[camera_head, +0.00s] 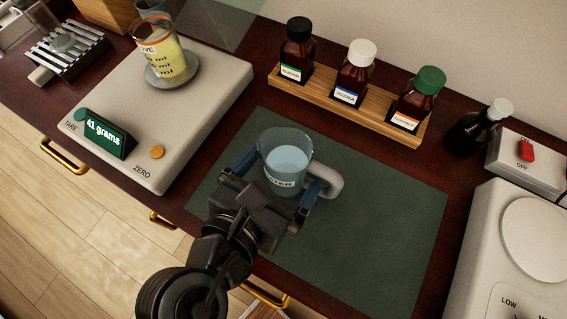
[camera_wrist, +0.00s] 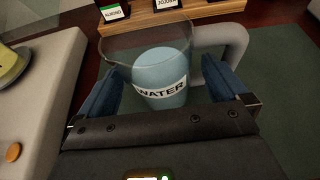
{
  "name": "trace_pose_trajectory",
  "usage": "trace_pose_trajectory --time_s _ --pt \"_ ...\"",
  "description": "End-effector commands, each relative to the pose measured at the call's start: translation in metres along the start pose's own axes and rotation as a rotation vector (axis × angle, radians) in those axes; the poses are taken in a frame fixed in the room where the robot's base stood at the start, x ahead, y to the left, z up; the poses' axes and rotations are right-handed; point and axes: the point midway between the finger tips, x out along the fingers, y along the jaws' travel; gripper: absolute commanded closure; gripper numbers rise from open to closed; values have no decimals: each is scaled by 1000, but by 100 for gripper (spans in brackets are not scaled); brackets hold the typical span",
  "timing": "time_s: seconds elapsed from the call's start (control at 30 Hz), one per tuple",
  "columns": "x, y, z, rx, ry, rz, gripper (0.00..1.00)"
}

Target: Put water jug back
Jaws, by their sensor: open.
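The water jug (camera_head: 287,167) is a clear jug with light blue water, a "WATER" label and a grey handle on its right. It is upright on or just above the dark green mat (camera_head: 390,240); I cannot tell which. My gripper (camera_head: 277,178) is open, with its blue fingers on either side of the jug. In the wrist view, the jug (camera_wrist: 160,85) is between the fingers, with the handle beside the right finger. Whether the fingers touch it is not clear.
A scale (camera_head: 205,95) reading 41 grams stands left, bearing a beaker (camera_head: 165,58) of yellow liquid. A wooden rack (camera_head: 335,103) with three brown bottles is behind the mat. A dark bottle (camera_head: 470,135), a switch box (camera_head: 525,160) and a white appliance (camera_head: 480,240) stand right. The mat's right part is clear.

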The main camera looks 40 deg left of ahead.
Motion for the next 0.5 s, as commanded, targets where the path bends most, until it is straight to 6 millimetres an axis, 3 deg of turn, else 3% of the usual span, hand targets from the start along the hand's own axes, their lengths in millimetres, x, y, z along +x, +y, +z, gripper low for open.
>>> trace_pose_trajectory --time_s 0.3,0.5 --pt "-65 0 0 0 1 3 0" --pt "-95 0 0 -1 0 2 0"
